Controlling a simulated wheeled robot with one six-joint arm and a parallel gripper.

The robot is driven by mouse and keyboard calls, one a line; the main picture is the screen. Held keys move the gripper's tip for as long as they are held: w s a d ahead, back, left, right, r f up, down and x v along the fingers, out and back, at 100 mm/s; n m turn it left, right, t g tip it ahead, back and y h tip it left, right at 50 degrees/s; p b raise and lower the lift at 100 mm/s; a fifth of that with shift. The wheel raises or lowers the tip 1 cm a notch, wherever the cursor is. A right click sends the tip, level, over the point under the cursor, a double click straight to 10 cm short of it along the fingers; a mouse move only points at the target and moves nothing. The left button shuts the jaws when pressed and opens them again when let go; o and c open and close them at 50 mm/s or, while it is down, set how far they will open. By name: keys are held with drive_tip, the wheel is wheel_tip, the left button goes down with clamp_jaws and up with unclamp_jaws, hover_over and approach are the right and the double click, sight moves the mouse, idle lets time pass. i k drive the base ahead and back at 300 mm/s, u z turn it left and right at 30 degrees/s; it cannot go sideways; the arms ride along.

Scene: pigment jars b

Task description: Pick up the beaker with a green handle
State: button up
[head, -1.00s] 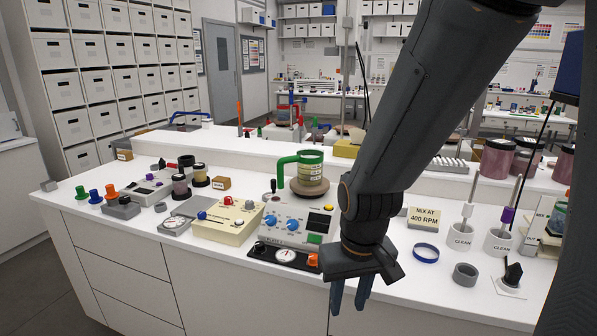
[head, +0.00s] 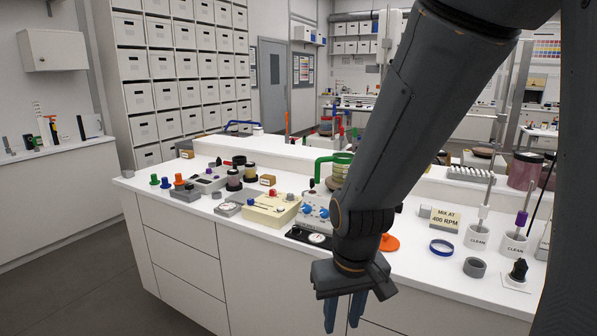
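The beaker with a green handle (head: 337,172) stands at the back of the white bench in the head view, just behind the grey device with blue knobs (head: 316,211). Its green handle sticks out to the left. Its right side is hidden by my arm. My gripper (head: 344,317) hangs in front of the bench's front edge, well nearer than the beaker and below it in the picture. Its two blue fingers point down and stand apart, with nothing seen between them.
A cream device (head: 270,208) stands left of the grey one. A blue ring (head: 441,247), a grey ring (head: 474,267) and a sign (head: 445,219) lie to the right. Small jars (head: 234,178) stand at the left. The floor (head: 95,265) at left is clear.

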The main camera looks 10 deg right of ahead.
sight(341, 160)
drive_tip(key=u, duration=1.15)
drive_tip(key=i, duration=1.3)
drive_tip(key=z, duration=2.6)
